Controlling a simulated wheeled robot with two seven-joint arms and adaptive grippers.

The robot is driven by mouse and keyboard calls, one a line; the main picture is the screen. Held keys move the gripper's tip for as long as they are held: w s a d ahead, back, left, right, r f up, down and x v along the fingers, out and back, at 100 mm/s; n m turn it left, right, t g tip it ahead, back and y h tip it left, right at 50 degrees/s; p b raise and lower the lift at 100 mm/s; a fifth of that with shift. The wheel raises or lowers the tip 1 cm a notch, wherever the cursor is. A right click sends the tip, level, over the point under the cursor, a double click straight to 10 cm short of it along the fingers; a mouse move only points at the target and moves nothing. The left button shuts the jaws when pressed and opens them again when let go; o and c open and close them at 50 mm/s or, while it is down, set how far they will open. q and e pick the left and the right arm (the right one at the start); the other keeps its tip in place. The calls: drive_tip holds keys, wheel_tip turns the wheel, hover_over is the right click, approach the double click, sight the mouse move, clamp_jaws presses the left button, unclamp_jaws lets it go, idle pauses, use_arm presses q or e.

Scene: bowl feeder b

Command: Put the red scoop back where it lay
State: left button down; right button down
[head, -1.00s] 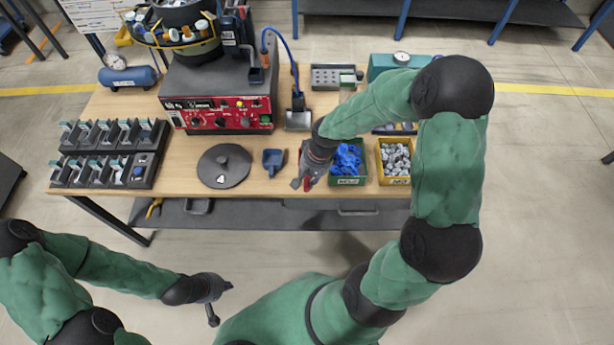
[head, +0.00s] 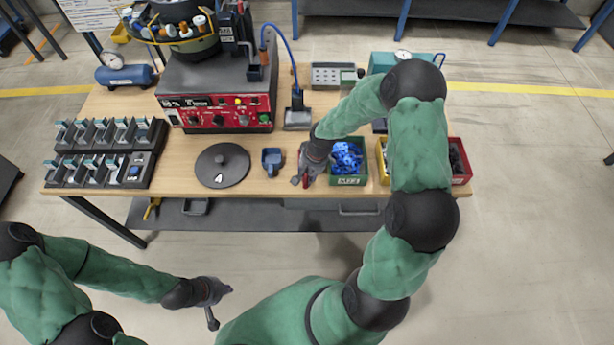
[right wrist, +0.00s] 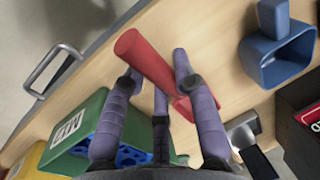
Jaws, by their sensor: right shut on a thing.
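The red scoop (right wrist: 145,54) is between the fingers of my right gripper (right wrist: 165,88), which is shut on it. Its thick handle end points up and left in the right wrist view; the lower part is partly hidden behind a finger. In the head view my right gripper (head: 304,178) is over the front of the table, between the blue scoop (head: 271,160) and the green bin (head: 347,181). I cannot tell if the scoop touches the table. My left gripper (head: 220,304) is empty, its fingers spread, in front of the table and low in the picture.
The green bin holds blue parts; a yellow bin (head: 382,165) and a red bin (head: 461,165) stand to its right, partly behind my arm. A dark round lid (head: 222,165) lies left of the blue scoop (right wrist: 277,55). A grey scoop (head: 297,118) lies farther back. Bare tabletop shows around the blue scoop.

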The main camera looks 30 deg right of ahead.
drive_tip(key=shift+r, duration=0.1)
drive_tip(key=shift+f, duration=0.2)
drive_tip(key=c, duration=1)
unclamp_jaws()
drive_tip(key=shift+r, duration=0.15)
